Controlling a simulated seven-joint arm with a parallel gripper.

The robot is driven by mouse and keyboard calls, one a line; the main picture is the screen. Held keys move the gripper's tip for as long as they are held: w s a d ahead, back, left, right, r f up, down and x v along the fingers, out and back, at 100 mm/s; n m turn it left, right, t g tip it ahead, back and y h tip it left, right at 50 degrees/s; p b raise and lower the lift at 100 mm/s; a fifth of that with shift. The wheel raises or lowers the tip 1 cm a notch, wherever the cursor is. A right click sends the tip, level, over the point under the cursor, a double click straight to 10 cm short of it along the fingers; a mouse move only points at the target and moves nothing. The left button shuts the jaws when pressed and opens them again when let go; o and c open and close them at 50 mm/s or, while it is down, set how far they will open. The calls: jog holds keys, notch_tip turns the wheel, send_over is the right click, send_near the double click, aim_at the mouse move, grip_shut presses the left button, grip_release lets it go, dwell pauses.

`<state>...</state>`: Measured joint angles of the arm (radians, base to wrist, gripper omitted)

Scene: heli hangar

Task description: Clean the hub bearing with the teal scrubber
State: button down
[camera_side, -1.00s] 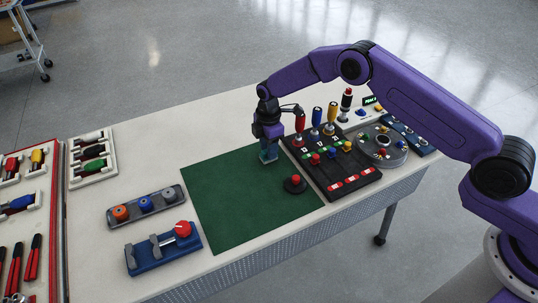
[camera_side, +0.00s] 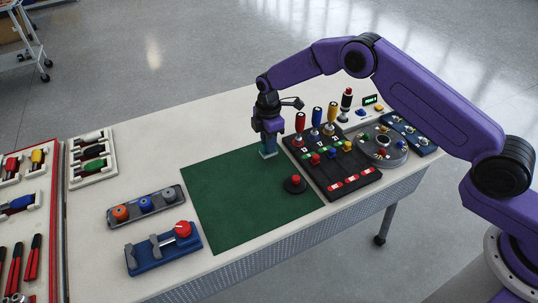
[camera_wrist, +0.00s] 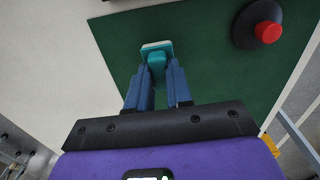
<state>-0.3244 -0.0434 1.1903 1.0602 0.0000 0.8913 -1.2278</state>
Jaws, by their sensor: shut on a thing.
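My gripper (camera_side: 268,143) is upright over the far edge of the green mat (camera_side: 240,205), with its fingers shut on the teal scrubber (camera_side: 268,154). In the wrist view the teal scrubber (camera_wrist: 157,56) sits between the blue fingertips (camera_wrist: 158,82), with a pale strip at its far end. I cannot tell whether it touches the mat. A round grey hub (camera_side: 400,155) with small parts on top stands at the right of the bench, apart from my gripper; I take it to hold the hub bearing. It is not in the wrist view.
A black rack (camera_side: 335,190) with upright coloured handles stands between my gripper and the hub. A red-topped black button (camera_side: 295,184) is on the mat's right part, also in the wrist view (camera_wrist: 262,27). A knob rail (camera_side: 146,205) and blue fixture (camera_side: 163,252) lie left.

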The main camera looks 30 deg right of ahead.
jog(key=shift+r, duration=1.85)
